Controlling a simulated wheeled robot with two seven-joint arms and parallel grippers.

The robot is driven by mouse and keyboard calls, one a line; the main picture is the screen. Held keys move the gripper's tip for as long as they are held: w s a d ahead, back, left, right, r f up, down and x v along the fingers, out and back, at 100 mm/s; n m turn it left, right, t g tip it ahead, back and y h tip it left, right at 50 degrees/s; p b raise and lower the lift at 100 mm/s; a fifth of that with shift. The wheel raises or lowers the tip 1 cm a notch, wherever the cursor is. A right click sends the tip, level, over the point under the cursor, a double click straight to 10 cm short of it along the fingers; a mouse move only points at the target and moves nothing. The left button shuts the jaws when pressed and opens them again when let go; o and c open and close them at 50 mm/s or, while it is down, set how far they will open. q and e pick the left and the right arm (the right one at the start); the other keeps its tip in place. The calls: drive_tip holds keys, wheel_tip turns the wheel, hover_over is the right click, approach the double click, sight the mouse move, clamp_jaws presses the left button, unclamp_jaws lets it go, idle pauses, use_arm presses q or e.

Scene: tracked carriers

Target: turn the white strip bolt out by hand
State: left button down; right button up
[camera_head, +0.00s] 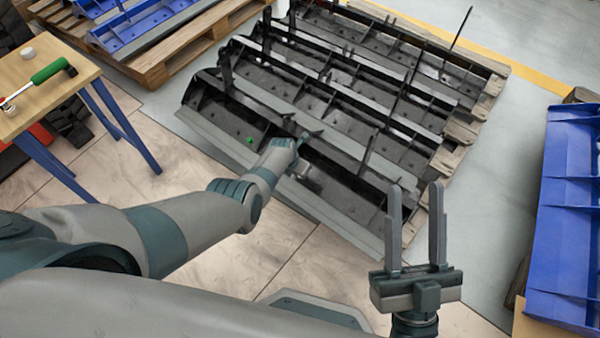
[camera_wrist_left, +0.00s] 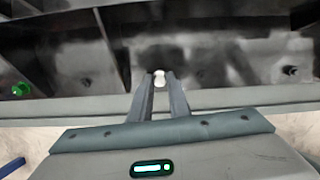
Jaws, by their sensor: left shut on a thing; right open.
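The white strip bolt (camera_wrist_left: 159,77) shows at the fingertips of my left gripper (camera_wrist_left: 160,82) in the left wrist view, against the black carrier wall. My left gripper is shut on it. In the head view my left gripper (camera_head: 306,140) is down at the near black carrier (camera_head: 225,122), and I cannot make out the bolt there. My right gripper (camera_head: 416,192) is open and empty, pointing up at the lower right, apart from the carriers.
A green bolt (camera_wrist_left: 21,89) sits in the carrier left of my left gripper. More black carriers lie behind on a wooden pallet (camera_head: 455,152). Blue carriers stand at right (camera_head: 570,215) and back left. A wooden table (camera_head: 60,85) at left holds a green-handled tool (camera_head: 48,72).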

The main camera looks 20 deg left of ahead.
use_arm(q)
drive_tip(key=n, duration=0.4)
drive_tip(key=shift+s, duration=0.15)
drive_tip(key=shift+f+n, duration=0.1)
drive_tip(key=shift+n, duration=0.2)
drive_tip(key=c, duration=1.8)
unclamp_jaws()
drive_tip(key=m, duration=0.9)
drive_tip(key=shift+m, duration=0.4)
